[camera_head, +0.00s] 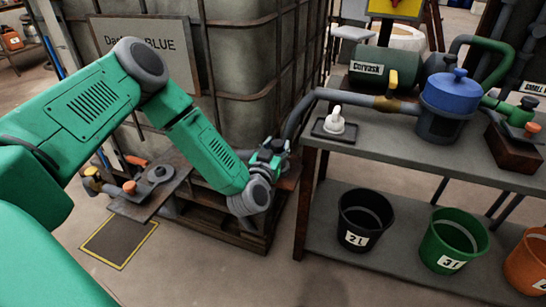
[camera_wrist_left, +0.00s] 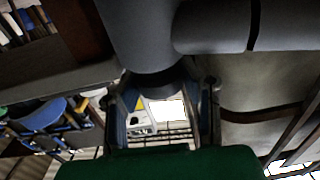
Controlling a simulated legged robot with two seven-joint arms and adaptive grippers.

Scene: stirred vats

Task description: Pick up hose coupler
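The grey hose (camera_head: 304,112) comes off the table's left end and bends down to my left gripper (camera_head: 270,152). I take its lower end to be the hose coupler; the gripper covers most of it in the head view. In the left wrist view a thick grey cylinder (camera_wrist_left: 140,35) fills the top middle, and its rounded end lies between the tips of my left gripper (camera_wrist_left: 160,85). The fingers stand apart with a gap below the cylinder. Whether both fingers press on it cannot be told. My right gripper is not in view.
A grey table (camera_head: 400,140) on the right bears a blue-lidded pump (camera_head: 450,95), a green motor and a white-topped piece on a small tray. Black (camera_head: 365,220), green (camera_head: 453,240) and orange buckets stand below. A caged tank (camera_head: 245,65) is behind my left arm.

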